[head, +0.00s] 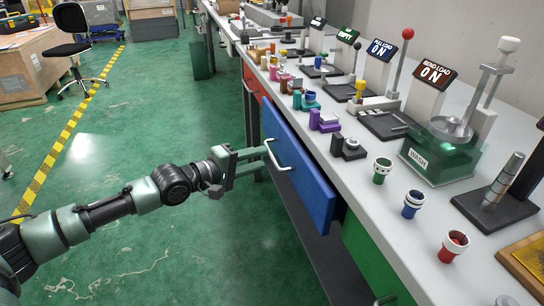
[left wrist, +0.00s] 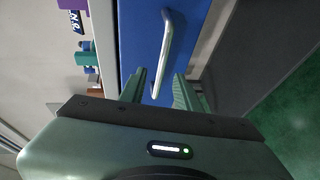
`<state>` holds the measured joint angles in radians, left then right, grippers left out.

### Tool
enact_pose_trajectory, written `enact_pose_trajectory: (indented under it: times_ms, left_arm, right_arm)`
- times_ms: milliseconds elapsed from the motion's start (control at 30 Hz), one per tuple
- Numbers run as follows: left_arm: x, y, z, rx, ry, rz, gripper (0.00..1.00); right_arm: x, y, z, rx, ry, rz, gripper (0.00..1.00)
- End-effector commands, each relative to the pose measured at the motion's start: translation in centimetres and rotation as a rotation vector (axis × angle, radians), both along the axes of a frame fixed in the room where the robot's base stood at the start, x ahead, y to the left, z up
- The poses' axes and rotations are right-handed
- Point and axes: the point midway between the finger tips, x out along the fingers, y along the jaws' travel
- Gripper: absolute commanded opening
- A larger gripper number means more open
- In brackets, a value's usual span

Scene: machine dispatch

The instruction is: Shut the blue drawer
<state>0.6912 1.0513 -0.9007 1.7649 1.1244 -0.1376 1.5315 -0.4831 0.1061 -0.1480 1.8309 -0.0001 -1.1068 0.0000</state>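The blue drawer (head: 303,178) is under the long white bench. Its front appears to stand out from the bench front, though how far is hard to tell. Its pale bar handle (head: 277,156) also shows in the left wrist view (left wrist: 171,40), on the blue front (left wrist: 138,38). My left gripper (head: 264,160) is at the handle, with its two green fingers apart. In the left wrist view the near end of the handle lies between the fingers (left wrist: 158,88); no finger is clearly pressed on it. My right gripper is out of view.
A red drawer (head: 252,82) and a green drawer (head: 368,262) flank the blue one. The bench top (head: 345,185) carries cups, coloured parts, a green wash tank (head: 440,158) and signed machines.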

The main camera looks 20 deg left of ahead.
Motion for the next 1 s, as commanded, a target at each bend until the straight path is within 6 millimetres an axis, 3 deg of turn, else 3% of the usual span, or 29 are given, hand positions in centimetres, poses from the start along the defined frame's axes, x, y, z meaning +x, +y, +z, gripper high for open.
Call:
enact_pose_trajectory:
  times_ms: [300,667,800,1000]
  left_arm:
    - [3.8,-2.4,-0.9,0.001,-0.002,0.001,0.33]
    - [4.4,-2.8,-1.0,0.004,-0.001,0.000,0.33]
    - [4.4,-2.8,-1.0,0.004,-0.001,0.000,0.00]
    - [4.3,-2.8,-1.0,0.005,-0.001,0.000,0.00]
  right_arm:
    - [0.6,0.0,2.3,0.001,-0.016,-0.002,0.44]
    - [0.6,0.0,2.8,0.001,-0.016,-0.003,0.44]
    - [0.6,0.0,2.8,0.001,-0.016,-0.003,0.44]
    - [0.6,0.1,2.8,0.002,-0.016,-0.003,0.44]
